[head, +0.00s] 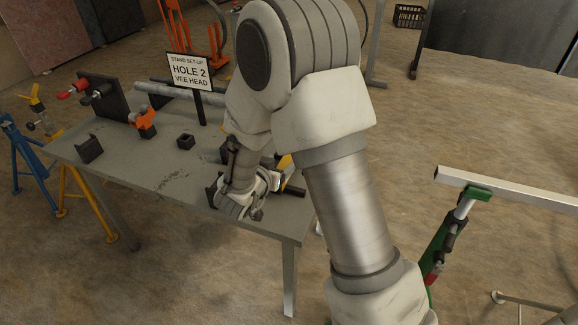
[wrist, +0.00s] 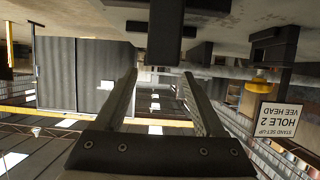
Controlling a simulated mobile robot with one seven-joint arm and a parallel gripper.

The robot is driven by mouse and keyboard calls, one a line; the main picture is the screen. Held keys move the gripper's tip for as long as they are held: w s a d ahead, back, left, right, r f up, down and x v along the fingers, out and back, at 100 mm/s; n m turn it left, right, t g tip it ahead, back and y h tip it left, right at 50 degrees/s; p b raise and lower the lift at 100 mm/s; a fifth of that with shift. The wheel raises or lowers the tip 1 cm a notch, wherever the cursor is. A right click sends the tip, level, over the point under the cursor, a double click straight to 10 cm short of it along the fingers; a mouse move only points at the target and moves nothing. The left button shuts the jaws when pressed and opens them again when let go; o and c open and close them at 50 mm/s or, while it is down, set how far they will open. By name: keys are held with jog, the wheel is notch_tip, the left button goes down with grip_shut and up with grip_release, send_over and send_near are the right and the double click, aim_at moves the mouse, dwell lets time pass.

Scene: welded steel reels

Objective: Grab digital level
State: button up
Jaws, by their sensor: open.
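I cannot identify the digital level for certain. In the wrist view, which is upside down, a dark block (wrist: 166,28) with a wider bar across it stands on the table, just beyond the fingertips and roughly in line with the gap between them. My gripper (wrist: 160,76) is open, and nothing shows held between its fingers. In the head view my arm hangs over the near right part of the steel table (head: 165,185) and hides most of the gripper. A small yellow part (head: 285,161) and a dark piece (head: 294,190) show beside my wrist, partly covered.
A sign (head: 189,72), also in the wrist view (wrist: 277,119), stands at the table's back. A dark bracket (head: 90,148), an orange-topped clamp (head: 143,120) and a small dark block (head: 186,141) lie left. A green stand (head: 446,235) carries a steel tube at right.

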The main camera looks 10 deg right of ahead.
jog(key=shift+r+b+x, duration=0.15)
jog(key=shift+b+x, duration=0.35)
jog(key=shift+x, duration=1.25)
jog(key=shift+r+b+x, duration=0.15)
jog(key=shift+b+x, duration=0.3)
jog(key=shift+x, duration=1.35)
grip_shut()
jog(key=shift+r, duration=0.1)
